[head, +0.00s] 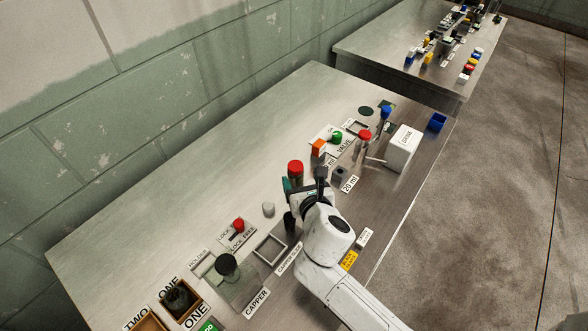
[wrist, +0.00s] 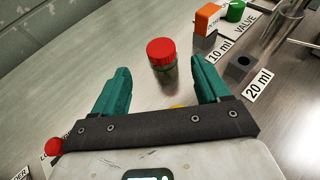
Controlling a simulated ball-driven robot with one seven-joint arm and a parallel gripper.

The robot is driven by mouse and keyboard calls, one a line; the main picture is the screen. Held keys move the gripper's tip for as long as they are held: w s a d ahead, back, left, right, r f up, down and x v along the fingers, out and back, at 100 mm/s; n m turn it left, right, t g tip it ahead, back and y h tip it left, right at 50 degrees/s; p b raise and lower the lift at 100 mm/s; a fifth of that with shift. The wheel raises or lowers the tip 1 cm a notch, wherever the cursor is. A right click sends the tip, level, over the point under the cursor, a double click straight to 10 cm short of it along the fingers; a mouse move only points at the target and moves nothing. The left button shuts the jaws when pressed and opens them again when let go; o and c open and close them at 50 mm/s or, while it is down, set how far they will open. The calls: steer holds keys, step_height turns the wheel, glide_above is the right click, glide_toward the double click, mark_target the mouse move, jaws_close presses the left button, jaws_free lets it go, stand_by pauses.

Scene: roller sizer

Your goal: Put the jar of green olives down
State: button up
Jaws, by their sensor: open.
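The jar of green olives (wrist: 166,75) stands upright on the metal table, with a red lid and a greenish body. In the wrist view it is just beyond and between the fingertips, with clear space on both sides. My gripper (wrist: 161,68) is open, its two teal fingers spread wide and not touching the jar. In the head view the red lid of the jar (head: 295,168) shows just behind my gripper (head: 301,187), which hides most of the jar's body.
An orange block (head: 318,148), a green knob (head: 336,137) and a white box (head: 402,149) stand to the right. The table's back (head: 220,170) is clear.

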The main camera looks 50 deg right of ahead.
mark_target(295, 166)
steer(key=x, duration=0.8)
steer(key=shift+w+d, duration=0.2)
jaws_close()
stand_by(0.5)
